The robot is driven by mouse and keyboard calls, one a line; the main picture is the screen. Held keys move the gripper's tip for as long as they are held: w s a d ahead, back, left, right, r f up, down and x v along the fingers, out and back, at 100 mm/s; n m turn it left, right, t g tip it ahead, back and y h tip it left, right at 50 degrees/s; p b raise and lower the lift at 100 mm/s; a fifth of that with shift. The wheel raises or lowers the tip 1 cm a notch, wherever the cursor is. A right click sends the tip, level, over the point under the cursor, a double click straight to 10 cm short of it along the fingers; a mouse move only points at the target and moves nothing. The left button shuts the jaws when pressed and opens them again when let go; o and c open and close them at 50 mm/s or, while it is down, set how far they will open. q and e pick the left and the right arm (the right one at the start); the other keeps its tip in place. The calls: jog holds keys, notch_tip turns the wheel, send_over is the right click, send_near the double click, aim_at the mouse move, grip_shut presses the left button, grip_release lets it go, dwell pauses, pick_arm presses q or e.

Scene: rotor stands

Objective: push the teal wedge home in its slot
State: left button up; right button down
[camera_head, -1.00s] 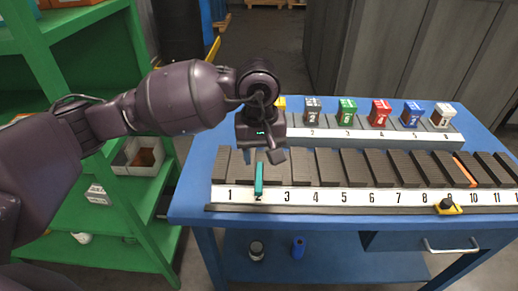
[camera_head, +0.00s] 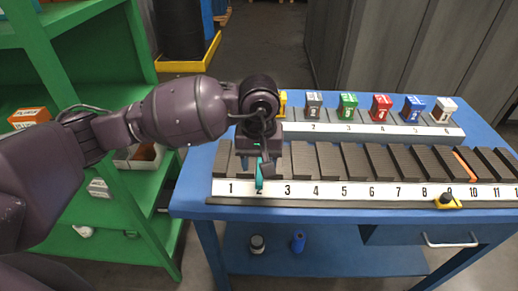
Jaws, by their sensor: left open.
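The teal wedge (camera_head: 259,180) stands in the dark slotted rotor block between the first blocks, at the label 2. Its front end sticks out over the white number strip (camera_head: 330,190). My left gripper (camera_head: 258,170) is open, low over the slot, with its fingers around or just above the wedge; I cannot tell whether they touch it. The gripper body hides the back of the wedge and part of the slot. My right gripper is not in view.
An orange wedge (camera_head: 463,163) sits in a slot near label 9. Coloured boxes, such as the green one (camera_head: 347,106), stand on a numbered rack at the back. A yellow-and-black item (camera_head: 447,202) lies at the strip's front. A green shelf (camera_head: 130,200) stands left of the blue table.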

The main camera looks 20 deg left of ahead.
aim_at(259, 183)
pick_arm(q)
notch_tip(259, 183, down, 6)
jog(key=shift+f, duration=0.25)
jog(key=shift+c, duration=0.5)
grip_shut()
jog(key=shift+w, duration=0.1)
